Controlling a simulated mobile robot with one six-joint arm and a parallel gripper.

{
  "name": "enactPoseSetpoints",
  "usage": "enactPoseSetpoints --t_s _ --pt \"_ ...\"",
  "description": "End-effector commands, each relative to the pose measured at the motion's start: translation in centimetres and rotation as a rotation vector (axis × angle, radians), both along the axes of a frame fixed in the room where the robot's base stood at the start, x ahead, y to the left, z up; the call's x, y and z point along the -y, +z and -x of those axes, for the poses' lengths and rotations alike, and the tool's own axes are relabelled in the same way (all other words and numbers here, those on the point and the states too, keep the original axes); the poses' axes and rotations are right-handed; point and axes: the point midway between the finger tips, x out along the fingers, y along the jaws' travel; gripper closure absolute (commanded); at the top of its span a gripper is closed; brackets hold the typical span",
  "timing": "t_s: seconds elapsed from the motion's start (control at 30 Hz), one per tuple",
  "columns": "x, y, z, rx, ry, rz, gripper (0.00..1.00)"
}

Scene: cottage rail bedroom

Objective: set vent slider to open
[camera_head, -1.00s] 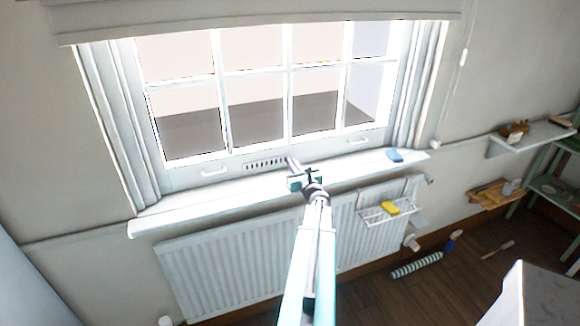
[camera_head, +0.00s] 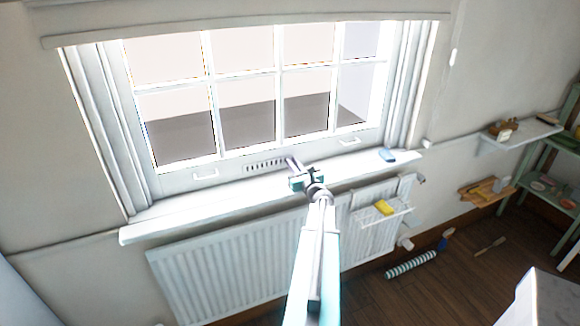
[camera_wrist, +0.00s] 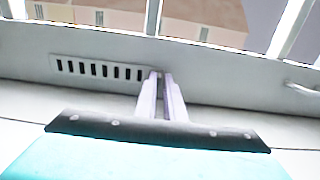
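The vent (camera_head: 266,166) is a pale plate with a row of dark slots on the window's bottom rail. In the wrist view the vent (camera_wrist: 100,70) lies left of my fingers, and its slots show dark. My gripper (camera_wrist: 161,75) has its two pale fingers close together, with only a thin dark line between them. Their tips are at the right end of the vent plate; I cannot tell whether they touch it. I cannot make out a slider knob; the fingers may hide it. In the head view my gripper (camera_head: 293,163) reaches over the sill to the vent's right end.
The white sill (camera_head: 220,203) runs below the window, with a blue item (camera_head: 387,155) at its right. A radiator (camera_head: 215,265) with a rack holding a yellow sponge (camera_head: 383,207) is below. Window handles (camera_head: 205,175) flank the vent. Shelves stand at the right.

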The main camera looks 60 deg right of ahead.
Motion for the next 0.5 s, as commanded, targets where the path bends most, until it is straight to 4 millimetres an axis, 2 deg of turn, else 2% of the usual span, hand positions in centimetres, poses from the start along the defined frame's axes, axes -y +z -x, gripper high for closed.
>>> enactPoseSetpoints --t_s 0.03,0.1,0.5 --pt "0.3 0.17 0.2 0.001 -0.007 0.0 0.84" --pt "0.23 0.14 0.13 0.001 -0.005 0.0 0.75" --pt "-0.2 0.02 0.05 0.0 0.001 0.0 0.75"
